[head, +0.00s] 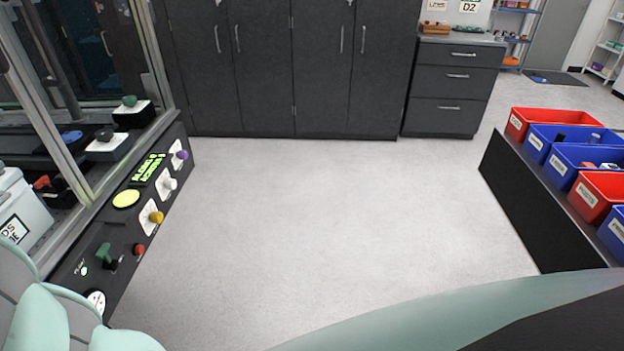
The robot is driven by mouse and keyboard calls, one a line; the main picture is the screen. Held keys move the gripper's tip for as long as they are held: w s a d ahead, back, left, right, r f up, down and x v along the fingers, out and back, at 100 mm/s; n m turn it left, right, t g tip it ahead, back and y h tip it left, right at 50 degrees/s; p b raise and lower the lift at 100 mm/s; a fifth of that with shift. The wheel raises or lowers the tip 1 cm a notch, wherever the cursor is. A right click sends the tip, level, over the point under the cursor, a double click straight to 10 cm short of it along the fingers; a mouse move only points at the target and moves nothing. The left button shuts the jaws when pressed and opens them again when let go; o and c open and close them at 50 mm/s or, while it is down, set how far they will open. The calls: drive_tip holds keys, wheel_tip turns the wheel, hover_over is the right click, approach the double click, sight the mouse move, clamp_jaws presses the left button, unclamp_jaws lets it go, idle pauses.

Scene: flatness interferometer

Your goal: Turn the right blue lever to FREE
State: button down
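The interferometer cabinet (112,152) stands at the left, with a sloping dark control panel along its front. I see no clear blue lever with a FREE mark. A flat round blue thing (70,136) lies behind the glass on a dark base; I cannot tell whether it is a lever. The panel carries a purple knob (182,154), a white knob (171,184), a yellow knob (156,217), a red button (139,249) and a green lever (104,254). My gripper is not in view; pale green parts of my own body show along the bottom.
Inside the cabinet are a green-topped block (130,102) and a dark-topped block (104,135). A lit green display (148,168) sits on the panel. Dark cupboards (290,70) close the back. Red and blue bins (548,121) line a bench at right. The middle floor is clear.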

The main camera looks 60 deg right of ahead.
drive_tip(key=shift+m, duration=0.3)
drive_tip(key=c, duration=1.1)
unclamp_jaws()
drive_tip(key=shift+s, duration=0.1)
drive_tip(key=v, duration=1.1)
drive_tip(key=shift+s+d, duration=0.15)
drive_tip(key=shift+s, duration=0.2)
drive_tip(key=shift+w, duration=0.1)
